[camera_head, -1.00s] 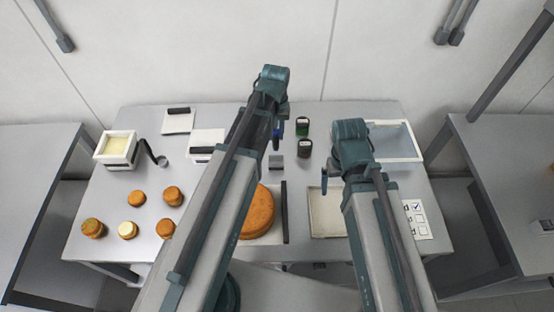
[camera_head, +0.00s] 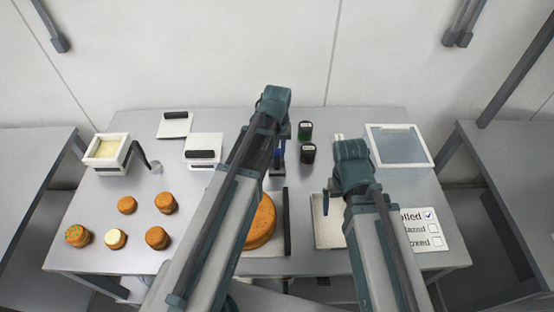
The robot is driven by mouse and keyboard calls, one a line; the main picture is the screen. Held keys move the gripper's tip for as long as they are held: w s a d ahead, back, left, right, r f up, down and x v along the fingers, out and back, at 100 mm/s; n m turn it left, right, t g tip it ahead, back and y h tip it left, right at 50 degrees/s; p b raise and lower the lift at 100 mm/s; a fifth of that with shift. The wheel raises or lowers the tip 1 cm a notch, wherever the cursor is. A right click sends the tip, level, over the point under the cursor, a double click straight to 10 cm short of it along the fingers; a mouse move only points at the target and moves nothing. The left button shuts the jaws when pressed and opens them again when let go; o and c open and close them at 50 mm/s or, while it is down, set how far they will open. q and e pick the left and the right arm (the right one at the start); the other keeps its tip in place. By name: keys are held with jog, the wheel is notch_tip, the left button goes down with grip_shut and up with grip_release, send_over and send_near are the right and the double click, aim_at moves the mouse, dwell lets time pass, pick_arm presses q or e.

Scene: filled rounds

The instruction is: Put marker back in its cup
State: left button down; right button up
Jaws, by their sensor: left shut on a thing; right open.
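My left gripper (camera_head: 279,150) is above the back middle of the table, shut on a small blue marker (camera_head: 279,157); its fingers partly hide it. A small dark grey holder (camera_head: 277,172), seemingly the cup, stands right below the marker. I cannot tell whether the marker's tip is inside it or just above. My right gripper (camera_head: 326,203) is open and empty over the pale tray. A checklist card (camera_head: 425,242) lies at the right front, with its top box ticked.
Two dark jars (camera_head: 308,153) stand close right of the holder. A large brown round (camera_head: 262,222) is partly hidden by my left arm. Several small rounds (camera_head: 157,237) stand at left. A pale tray (camera_head: 328,236) and a clear-lidded box (camera_head: 400,147) are at right.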

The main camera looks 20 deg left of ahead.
pick_arm(q)
jog(key=shift+f+b, duration=0.3)
jog(key=shift+f, duration=0.55)
pick_arm(e)
jog(key=shift+f, duration=0.8)
pick_arm(q)
jog(key=shift+f, duration=0.15)
pick_arm(e)
jog(key=shift+f, duration=0.2)
pick_arm(q)
jog(key=c, duration=0.7)
grip_release()
jog(key=shift+o, duration=0.2)
pick_arm(e)
jog(key=shift+r, duration=0.15)
pick_arm(q)
notch_tip(320, 180, up, 12)
jog(key=p, duration=1.2)
jog(key=shift+r, duration=0.25)
jog(key=s+d+m+y, duration=0.1)
jog(key=s+d+m, duration=0.5)
jog(key=s+d, duration=0.4)
jog(key=s, duration=0.4)
jog(key=shift+s+d+m, duration=0.15)
jog(key=shift+d+m, duration=0.1)
jog(key=shift+m, duration=0.15)
pick_arm(e)
notch_tip(320, 180, up, 12)
